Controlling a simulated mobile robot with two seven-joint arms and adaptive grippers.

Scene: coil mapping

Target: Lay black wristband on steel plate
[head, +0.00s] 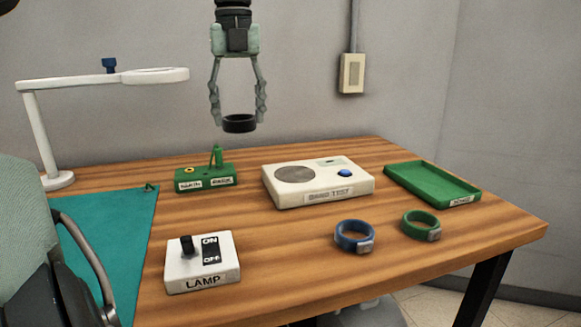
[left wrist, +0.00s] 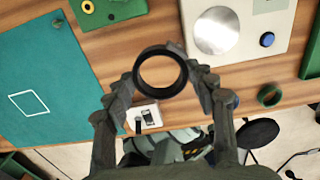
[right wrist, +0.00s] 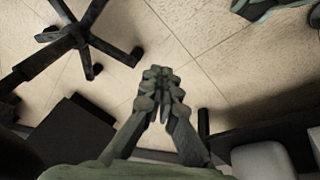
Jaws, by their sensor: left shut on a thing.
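My left gripper (head: 238,120) is shut on the black wristband (head: 238,128), a dark ring held level in the air above the table's back part. In the left wrist view the wristband (left wrist: 183,73) sits between the two fingertips, seen as an open ring. The steel plate (head: 296,174) is a round grey disc on top of the white tester box (head: 345,184). In the head view it lies below and right of the wristband; the steel plate (left wrist: 216,31) is bare in the left wrist view. My right gripper (right wrist: 160,88) is shut and empty over the floor.
A blue wristband (head: 346,246) and a green wristband (head: 410,229) lie in front of the tester. A green tray (head: 440,187) is at right, a green box with a post (head: 207,182) at left. A lamp switch box (head: 190,272), teal mat (head: 110,240) and magnifier lamp (head: 34,130) stand further left.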

